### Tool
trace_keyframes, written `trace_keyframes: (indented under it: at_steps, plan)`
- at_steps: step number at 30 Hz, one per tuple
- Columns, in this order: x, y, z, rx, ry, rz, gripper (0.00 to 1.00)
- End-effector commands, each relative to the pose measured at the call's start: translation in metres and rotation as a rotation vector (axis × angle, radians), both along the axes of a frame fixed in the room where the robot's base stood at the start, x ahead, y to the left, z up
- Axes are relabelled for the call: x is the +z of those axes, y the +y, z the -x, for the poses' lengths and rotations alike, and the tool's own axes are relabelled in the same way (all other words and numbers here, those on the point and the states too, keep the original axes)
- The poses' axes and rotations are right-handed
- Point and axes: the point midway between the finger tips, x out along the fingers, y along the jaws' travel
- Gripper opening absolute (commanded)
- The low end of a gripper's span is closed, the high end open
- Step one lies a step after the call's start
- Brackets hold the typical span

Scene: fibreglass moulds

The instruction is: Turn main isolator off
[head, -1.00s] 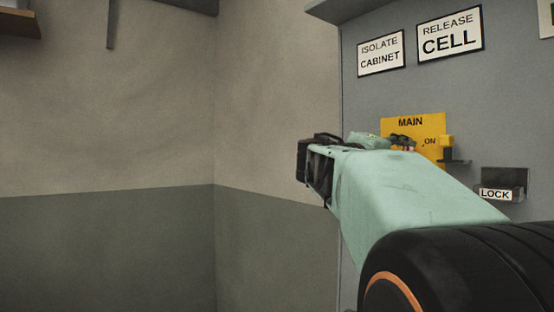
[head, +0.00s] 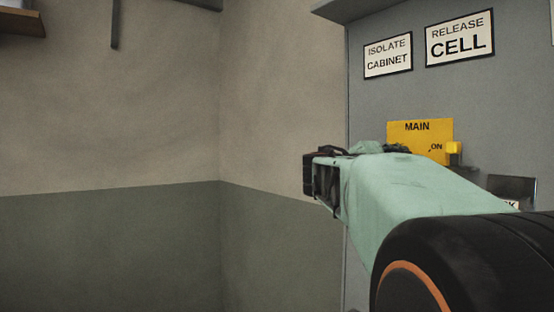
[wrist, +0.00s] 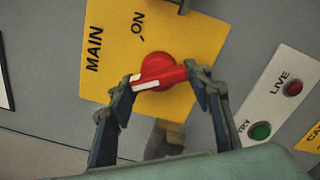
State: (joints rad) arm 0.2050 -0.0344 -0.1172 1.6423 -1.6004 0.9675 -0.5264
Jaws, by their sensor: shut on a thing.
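The main isolator is a yellow plate (head: 421,132) marked MAIN and ON, on the grey cabinet in the head view. My forearm and gripper cover its lower part there. In the wrist view the yellow plate (wrist: 190,35) appears turned sideways, with a round red knob (wrist: 157,68) and a red bar handle with a white stripe. The striped end points left and slightly down in that picture, away from the ON word. My gripper (wrist: 164,80) is shut on the red handle, one finger at each end. Any OFF mark is hidden.
In the wrist view a white label strip (wrist: 270,100) beside the plate carries a red LIVE lamp (wrist: 293,88) and a green lamp (wrist: 260,131). Signs (head: 459,38) hang above.

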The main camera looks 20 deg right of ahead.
Motion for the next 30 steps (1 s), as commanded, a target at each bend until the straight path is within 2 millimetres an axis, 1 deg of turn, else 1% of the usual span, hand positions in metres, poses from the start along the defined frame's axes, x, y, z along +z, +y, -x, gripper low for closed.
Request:
trace_keyframes:
  at_steps: [1, 6, 12, 29, 30]
  plan:
    - [0.0024, 0.0001, 0.0001, 0.001, 0.031, 0.01, 0.22]
    - [0.0016, 0.0, 0.0004, 0.0, 0.123, 0.036, 0.22]
    - [0.0005, -0.0001, 0.0006, 0.001, 0.191, 0.056, 0.22]
    - [-0.0004, -0.0002, 0.0007, 0.0, 0.222, 0.066, 0.22]
    - [-0.0004, -0.0002, 0.0007, 0.0, 0.222, 0.066, 0.47]
